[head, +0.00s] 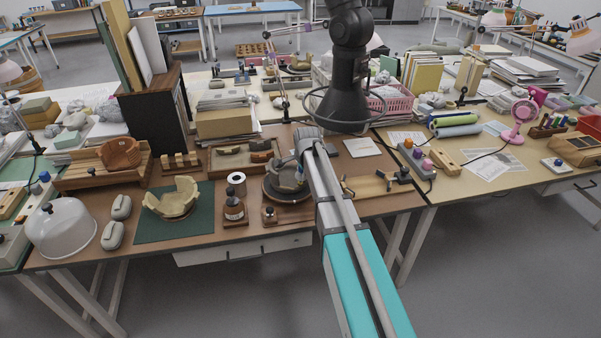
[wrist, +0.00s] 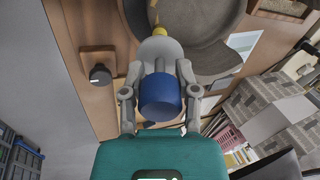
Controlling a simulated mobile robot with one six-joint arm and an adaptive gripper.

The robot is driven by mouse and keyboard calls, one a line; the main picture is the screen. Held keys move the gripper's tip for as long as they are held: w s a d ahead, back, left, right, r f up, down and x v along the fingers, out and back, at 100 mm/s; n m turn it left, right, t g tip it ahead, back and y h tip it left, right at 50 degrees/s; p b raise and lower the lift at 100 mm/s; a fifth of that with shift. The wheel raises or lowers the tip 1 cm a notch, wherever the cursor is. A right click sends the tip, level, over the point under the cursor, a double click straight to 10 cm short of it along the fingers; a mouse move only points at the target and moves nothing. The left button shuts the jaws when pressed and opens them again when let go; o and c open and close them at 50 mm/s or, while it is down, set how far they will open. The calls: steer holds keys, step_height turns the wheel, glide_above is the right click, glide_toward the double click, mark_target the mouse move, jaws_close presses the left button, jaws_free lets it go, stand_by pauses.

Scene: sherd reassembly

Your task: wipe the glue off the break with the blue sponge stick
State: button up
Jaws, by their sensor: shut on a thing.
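In the head view a grey-beige broken vessel (head: 285,177) sits on a dark turntable (head: 272,192). I cannot tell whether the tip touches the vessel. Glue on the break is too small to make out.
A small dark bottle on a wooden base (wrist: 100,75) stands near the turntable. A brown bottle (head: 234,208) and a white roll (head: 237,184) stand left of it. Another broken bowl (head: 172,200) rests on a green mat (head: 150,231). A tray of sherds (head: 225,164) lies behind.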

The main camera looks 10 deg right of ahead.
steer(key=shift+w+p+v, duration=0.2)
steer(key=shift+p+v, duration=1.8)
steer(key=shift+v, duration=0.1)
steer(key=shift+w+p+v, duration=0.2)
steer(key=shift+p+v, duration=1.75)
steer(key=shift+v, duration=0.2)
steer(key=shift+r, duration=0.25)
steer(key=a, duration=0.6)
steer(key=shift+a, duration=0.2)
steer(key=shift+f, duration=0.15)
